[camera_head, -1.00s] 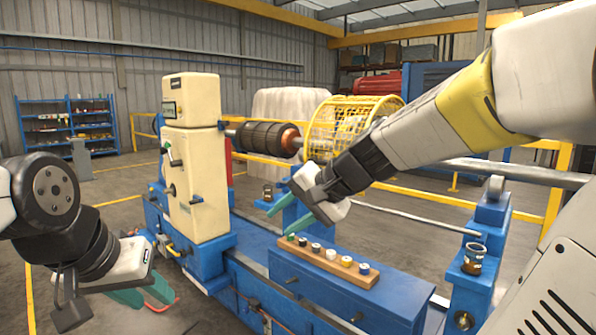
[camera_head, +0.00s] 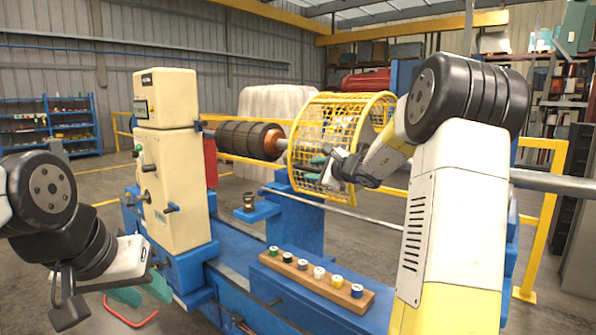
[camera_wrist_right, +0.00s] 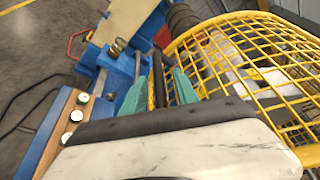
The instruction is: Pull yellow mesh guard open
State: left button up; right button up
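The yellow mesh guard (camera_head: 345,112) is a curved cage at the right end of the dark rotor (camera_head: 245,138); it fills the right of the right wrist view (camera_wrist_right: 245,62). My right gripper (camera_head: 318,168) is at the guard's lower front mesh. In the right wrist view its two teal fingers (camera_wrist_right: 158,88) are apart, with a dark bar (camera_wrist_right: 158,78) between them. I cannot tell whether the bar belongs to the guard or whether the fingers touch it. My left gripper (camera_head: 142,290) is open and empty at lower left, away from the guard.
The cream machine head (camera_head: 172,185) stands on a blue bed at left. A wooden strip (camera_head: 318,278) with several small coloured spools lies on the bed in front. A small cup (camera_head: 248,200) sits on a blue bracket. A thin rail (camera_head: 335,210) runs below the guard.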

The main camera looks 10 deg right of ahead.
jog(key=shift+x, duration=1)
grip_shut()
dwell(0.7)
